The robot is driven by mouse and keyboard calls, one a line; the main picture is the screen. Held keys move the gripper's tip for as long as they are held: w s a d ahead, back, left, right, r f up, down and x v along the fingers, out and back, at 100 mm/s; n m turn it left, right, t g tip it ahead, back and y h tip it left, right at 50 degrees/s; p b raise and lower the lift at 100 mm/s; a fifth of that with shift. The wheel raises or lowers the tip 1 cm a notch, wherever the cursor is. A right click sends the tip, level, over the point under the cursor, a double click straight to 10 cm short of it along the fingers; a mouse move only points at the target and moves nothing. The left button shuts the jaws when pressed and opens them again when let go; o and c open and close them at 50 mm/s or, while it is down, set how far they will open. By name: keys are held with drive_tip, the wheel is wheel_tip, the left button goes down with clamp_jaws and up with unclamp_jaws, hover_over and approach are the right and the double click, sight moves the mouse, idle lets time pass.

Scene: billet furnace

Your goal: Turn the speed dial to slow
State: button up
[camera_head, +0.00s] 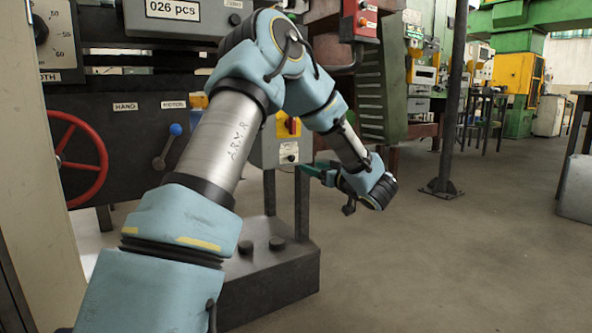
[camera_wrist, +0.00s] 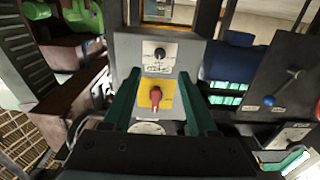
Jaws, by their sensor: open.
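A small black dial (camera_head: 289,158) sits on the front of a pale grey control box (camera_head: 262,154), below a red switch (camera_head: 292,126) on a yellow plate. In the wrist view the black dial (camera_wrist: 160,53) is on a white label whose print I cannot read, and the red switch (camera_wrist: 155,97) shows nearer the gripper base. My gripper (camera_wrist: 158,73) is open, its two teal fingers spread left and right in front of the box. Nothing is between them in their grip, and I cannot tell the gap to the dial. In the head view my gripper (camera_head: 309,170) is partly hidden by my wrist.
A dark machine with a red handwheel (camera_head: 78,160) and a blue-knobbed lever (camera_head: 175,130) stands at left. The lever also shows in the wrist view (camera_wrist: 268,100). A dark base block (camera_head: 270,285) lies under the box.

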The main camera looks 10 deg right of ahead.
sight(293, 159)
drive_tip(key=b+x, duration=0.3)
drive_tip(key=x, duration=0.5)
drive_tip(key=shift+w+a+f, duration=0.1)
drive_tip(key=shift+w, duration=0.2)
drive_tip(key=shift+w+a, duration=0.25)
drive_tip(key=shift+w, duration=0.3)
drive_tip(key=shift+c, duration=0.4)
clamp_jaws()
